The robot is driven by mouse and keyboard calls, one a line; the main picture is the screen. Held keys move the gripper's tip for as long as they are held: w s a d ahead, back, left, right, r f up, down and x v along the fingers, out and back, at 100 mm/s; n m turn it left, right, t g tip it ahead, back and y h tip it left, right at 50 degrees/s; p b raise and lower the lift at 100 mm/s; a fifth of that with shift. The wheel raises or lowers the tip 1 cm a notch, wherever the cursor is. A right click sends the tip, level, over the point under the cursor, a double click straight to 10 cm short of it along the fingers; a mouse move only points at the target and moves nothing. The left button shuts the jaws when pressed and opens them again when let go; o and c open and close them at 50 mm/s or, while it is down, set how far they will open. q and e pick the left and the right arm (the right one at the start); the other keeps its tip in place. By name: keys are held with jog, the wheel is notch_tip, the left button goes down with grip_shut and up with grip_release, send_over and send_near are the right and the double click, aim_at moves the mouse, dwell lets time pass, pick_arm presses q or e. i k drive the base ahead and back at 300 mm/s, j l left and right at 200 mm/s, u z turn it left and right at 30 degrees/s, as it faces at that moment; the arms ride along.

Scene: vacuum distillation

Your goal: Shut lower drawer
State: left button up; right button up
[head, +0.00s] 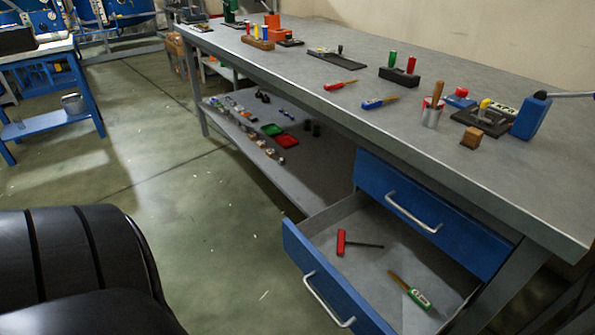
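The lower drawer (318,277) of the workbench is pulled out, with its blue front and silver bar handle (328,300) facing the lower left. Inside its grey tray lie a red T-handled tool (342,243) and a tool with a wooden and green handle (410,290). The drawer's near right part is cut off by the frame edge. The upper drawer (430,213), also blue with a silver handle, is shut above it. Neither of my grippers is in view.
The grey workbench top (340,105) carries screwdrivers, blocks and other tools. A lower shelf (262,160) holds small parts and trays. A black, ribbed, chair-like shape (75,265) fills the lower left. The floor (215,240) between it and the drawer is clear.

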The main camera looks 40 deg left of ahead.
aim_at(358, 284)
jog(key=j+u, duration=0.7)
jog(key=i+l, duration=0.05)
jog(key=l, duration=0.1)
